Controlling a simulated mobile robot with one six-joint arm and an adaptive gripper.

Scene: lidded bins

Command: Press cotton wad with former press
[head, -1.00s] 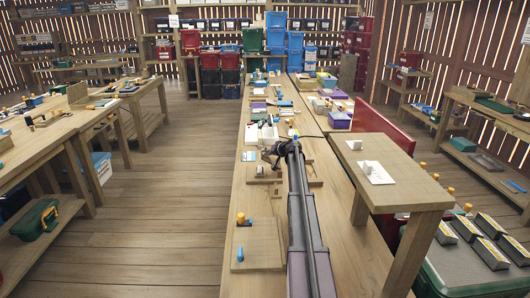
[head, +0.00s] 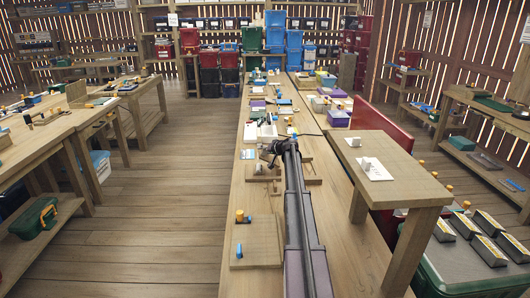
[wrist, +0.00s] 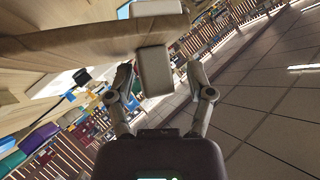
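My gripper (wrist: 160,75) is open, with a finger on each side of a pale block (wrist: 154,70) and gaps showing on both sides. The block projects from a wooden bar (wrist: 75,38), with another pale piece (wrist: 157,8) on the bar's far side; whether this is the former press I cannot tell. In the head view my gripper (head: 274,152) is over the long bench, by a wooden piece (head: 262,178) with a small white block (head: 258,169). My arm hides part of it. White blocks that may be cotton wads (head: 368,161) (head: 353,142) are on the raised side table.
The raised side table (head: 392,185) stands right of my arm. A wooden board (head: 255,250) with an orange-topped peg (head: 239,215) lies nearer on the long bench (head: 345,235). Several small boxes and tools crowd the bench's far part. Floor (head: 165,190) is clear at left.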

